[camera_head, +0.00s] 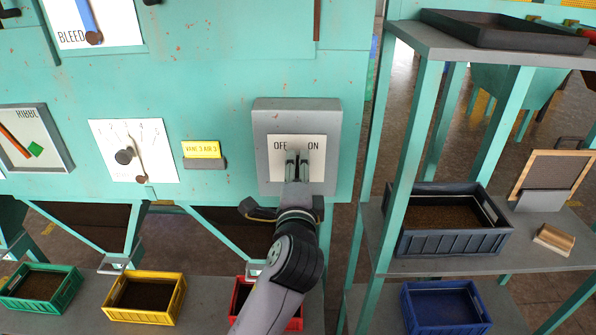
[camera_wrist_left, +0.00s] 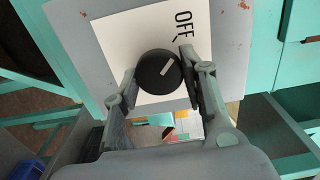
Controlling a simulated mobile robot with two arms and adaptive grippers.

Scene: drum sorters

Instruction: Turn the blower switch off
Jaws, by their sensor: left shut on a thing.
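The blower switch is a round black knob (camera_wrist_left: 158,72) with a white mark, on a white plate (camera_head: 265,175) in a grey frame on the teal machine. In the head view, the plate reads OFF at left and ON at right, and my gripper hides the knob. In the left wrist view, the white mark slants to the upper right, on the side of the OFF label (camera_wrist_left: 183,24); the ON label is hidden. My left gripper (camera_head: 298,162) is shut on the knob, one finger on each side. My right gripper is not in view.
A dial (camera_head: 124,157) and a yellow label (camera_head: 201,149) are left of the switch. A teal post (camera_head: 411,150) of a shelf stands at right, with a dark crate (camera_head: 452,243). Green (camera_head: 72,292), yellow (camera_head: 170,310) and red crates stand below.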

